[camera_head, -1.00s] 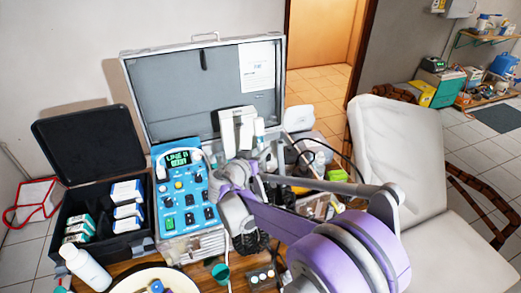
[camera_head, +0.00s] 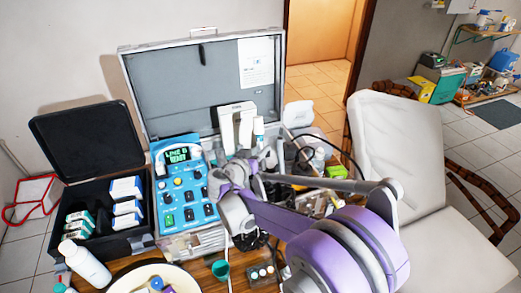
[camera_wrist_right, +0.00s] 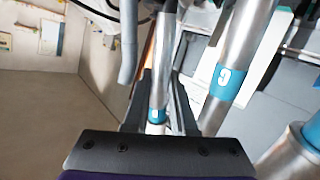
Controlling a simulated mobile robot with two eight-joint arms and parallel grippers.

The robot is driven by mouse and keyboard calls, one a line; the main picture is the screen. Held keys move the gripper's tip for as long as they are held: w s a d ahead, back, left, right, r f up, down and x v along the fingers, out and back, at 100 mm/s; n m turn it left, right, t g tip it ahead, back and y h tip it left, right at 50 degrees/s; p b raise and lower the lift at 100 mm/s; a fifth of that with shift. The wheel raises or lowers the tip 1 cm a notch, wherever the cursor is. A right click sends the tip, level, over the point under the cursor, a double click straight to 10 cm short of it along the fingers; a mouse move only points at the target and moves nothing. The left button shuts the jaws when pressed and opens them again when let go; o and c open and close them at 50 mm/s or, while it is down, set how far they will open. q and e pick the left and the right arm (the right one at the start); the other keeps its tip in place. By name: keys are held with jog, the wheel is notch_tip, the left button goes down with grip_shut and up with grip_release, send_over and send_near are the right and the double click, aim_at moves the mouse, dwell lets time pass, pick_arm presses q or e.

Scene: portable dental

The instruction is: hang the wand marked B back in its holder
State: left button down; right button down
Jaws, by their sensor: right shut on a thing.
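In the right wrist view, a silver wand (camera_wrist_right: 162,75) with a teal band runs between the dark fingers of my right gripper (camera_wrist_right: 158,100). The band's small white mark looks like a B. My right gripper is shut on this wand. A thicker-looking silver wand (camera_wrist_right: 228,83), its teal band marked C, stands just to the right, close to the right finger. Part of another silver wand with teal shows at the lower right edge. In the head view my right gripper (camera_head: 255,168) is by the open case, mostly hidden by my wrist. The holder cannot be made out clearly. My left gripper is not in view.
A blue control unit (camera_head: 185,195) reads "LINE B READY". The open grey case lid (camera_head: 205,85) stands behind it. A black box (camera_head: 125,235) is at left, with a white bottle (camera_head: 85,265) before it. Cables loop right of the gripper, near the white chair (camera_head: 400,145).

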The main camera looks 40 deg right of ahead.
aim_at(262, 170)
jog(key=shift+s+a+f+b, duration=0.1)
jog(key=shift+s+f+b, duration=0.2)
jog(key=shift+f, duration=0.35)
jog(key=shift+s+a+f+b, duration=0.1)
jog(key=shift+s+f+b, duration=0.05)
jog(key=shift+f+b, duration=0.4)
jog(key=shift+s+f+b, duration=0.25)
jog(key=shift+f, duration=0.45)
jog(key=shift+s+a+f+b, duration=0.1)
jog(key=shift+s+f+b, duration=0.15)
jog(key=shift+f+b, duration=0.35)
jog(key=shift+s+a+f+b, duration=0.1)
jog(key=shift+s+f+b, duration=0.15)
jog(key=shift+f, duration=0.55)
jog(key=c, duration=0.7)
grip_release()
jog(key=shift+o, duration=0.2)
